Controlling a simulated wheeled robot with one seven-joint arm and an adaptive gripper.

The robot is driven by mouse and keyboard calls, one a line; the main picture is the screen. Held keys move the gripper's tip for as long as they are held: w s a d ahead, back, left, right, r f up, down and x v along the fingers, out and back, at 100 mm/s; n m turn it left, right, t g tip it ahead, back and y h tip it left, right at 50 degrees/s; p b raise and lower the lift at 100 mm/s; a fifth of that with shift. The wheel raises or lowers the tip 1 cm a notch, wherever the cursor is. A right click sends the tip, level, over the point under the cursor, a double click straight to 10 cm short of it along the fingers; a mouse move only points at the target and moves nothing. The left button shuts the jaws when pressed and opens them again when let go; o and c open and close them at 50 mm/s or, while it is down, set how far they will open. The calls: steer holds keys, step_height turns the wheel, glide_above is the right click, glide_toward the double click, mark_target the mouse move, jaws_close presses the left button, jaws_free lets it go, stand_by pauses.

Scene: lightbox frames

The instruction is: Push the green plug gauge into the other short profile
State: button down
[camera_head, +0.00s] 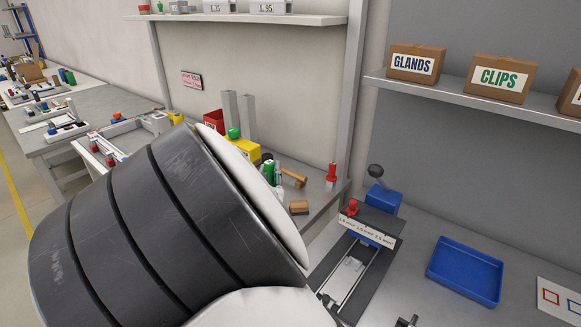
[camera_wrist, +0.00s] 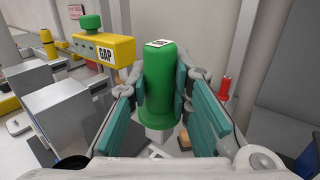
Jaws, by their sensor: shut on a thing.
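The green plug gauge (camera_wrist: 160,82) stands nearly upright in the middle of the wrist view, with a small dark-and-white label on its top. My gripper (camera_wrist: 165,90) is shut on it, with one teal finger pad on each side. A pale shank (camera_wrist: 155,133) shows below the green handle; its lower end is hidden. Two grey profiles with flat tops stand to the left, the nearer one (camera_wrist: 75,98) and the farther one (camera_wrist: 30,85). The plug gauge is apart from both tops. In the head view my arm hides my gripper.
A yellow GAP block (camera_wrist: 105,50) with a green knob stands behind the profiles.

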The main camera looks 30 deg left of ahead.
steer(key=shift+f+b, duration=1.35)
steer(key=shift+f, duration=1.15)
steer(key=shift+b, duration=0.35)
steer(key=shift+f+b, duration=1.55)
steer(key=shift+f, duration=0.55)
stand_by(2.1)
steer(key=c, duration=1.4)
jaws_free()
steer(key=shift+o, duration=0.2)
steer(key=shift+w, duration=0.1)
